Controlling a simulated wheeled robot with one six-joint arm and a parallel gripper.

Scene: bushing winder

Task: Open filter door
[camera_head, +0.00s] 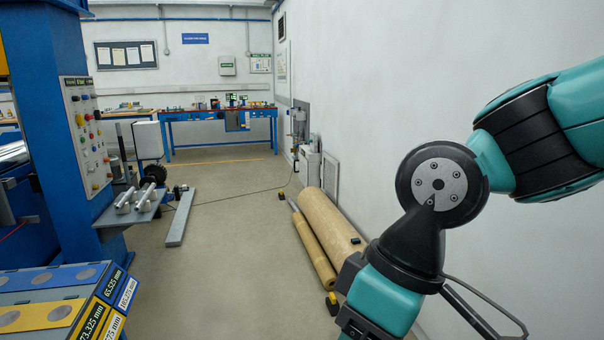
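My teal and black arm (388,300) enters from the right and bends down toward the bottom edge. No gripper fingers can be made out; the end of the arm is cut off or hidden at the bottom. A white-framed panel with a grey grille-like face (331,178) stands upright against the right wall, far ahead, and looks closed. I cannot tell whether it is the filter door. A pale unit with a grey upper part and a small cylinder (299,122) is beside it at the wall. My arm is well apart from both.
Two brown rolls (328,220) lie on the floor along the right wall, with yellow and black wedges (332,299) beside them. A blue machine with a button panel (88,130) stands left. A grey beam (181,217) lies on the floor. The middle floor is clear apart from a thin cable.

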